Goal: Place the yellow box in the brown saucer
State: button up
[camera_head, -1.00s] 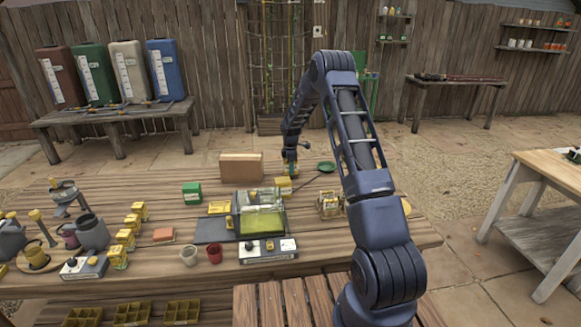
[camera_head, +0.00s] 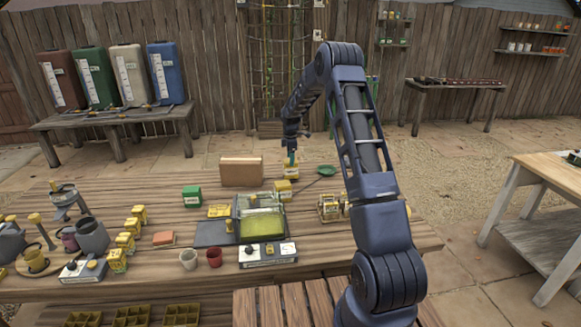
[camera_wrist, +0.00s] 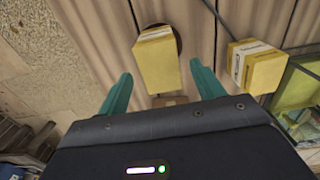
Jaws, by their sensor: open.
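A yellow box (camera_wrist: 158,64) with a pale label stands on a dark brown round saucer (camera_wrist: 178,42), which shows only as a rim around the box in the wrist view. The same yellow box (camera_head: 291,172) is below my gripper in the head view, where the saucer cannot be made out. My gripper (camera_head: 291,157) is open and empty just above the box. In the wrist view its teal fingers are spread apart, with the box beyond and between them. A second yellow box (camera_wrist: 255,68) stands to the right in the wrist view.
A cardboard box (camera_head: 241,171) stands left of my gripper and a green round dish (camera_head: 327,170) lies to its right. A clear-sided tray (camera_head: 260,222) and a gold-coloured item (camera_head: 329,207) are nearer. Bare planks lie between the dish and the table's right edge.

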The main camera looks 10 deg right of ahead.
notch_tip(320, 180, up, 5)
jog(key=shift+r, duration=0.15)
jog(key=s+d+r+m+t, duration=0.1)
jog(key=s+d+r+m, duration=0.25)
jog(key=s+r, duration=0.9)
jog(key=s+d+r+m+t, duration=0.15)
jog(key=s+r+m, duration=0.35)
jog(key=s+r, duration=0.7)
jog(key=s+d+m, duration=0.1)
jog(key=s+m, duration=0.2)
jog(key=s, duration=0.7)
jog(key=s+d+m+t, duration=0.1)
jog(key=s+m, duration=0.2)
jog(key=s, duration=0.8)
jog(key=s+d+f+m+t, duration=0.1)
jog(key=s+d+m, duration=0.1)
jog(key=s, duration=0.8)
jog(key=shift+s+m, duration=0.3)
jog(key=shift+m, duration=0.45)
